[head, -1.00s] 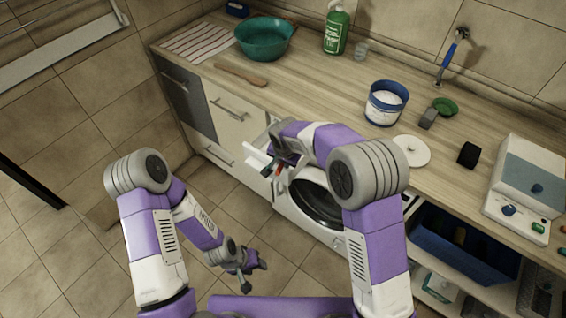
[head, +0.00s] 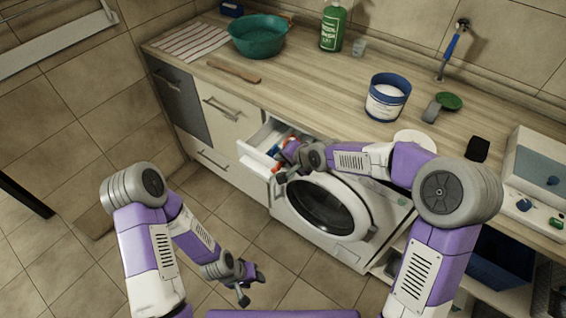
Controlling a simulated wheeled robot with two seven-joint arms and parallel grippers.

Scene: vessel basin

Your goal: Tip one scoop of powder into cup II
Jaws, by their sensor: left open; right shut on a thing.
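I cannot read any mark for cup II. My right gripper (head: 280,173) is at the drawer's front right side, apparently shut on the drawer; the arm and fingers hide the grip. A blue-rimmed tub (head: 386,106) of white powder (head: 387,90) stands open on the counter. A green scoop (head: 449,100) with a grey handle (head: 432,111) lies right of it. My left gripper (head: 251,284) is open and empty above the floor.
A white lid (head: 415,138) and a black object (head: 477,149) lie on the counter (head: 320,85). A teal basin (head: 258,37), a green bottle (head: 333,28) and a wooden stick (head: 234,71) are further left. A boxy device (head: 535,175) stands at the right.

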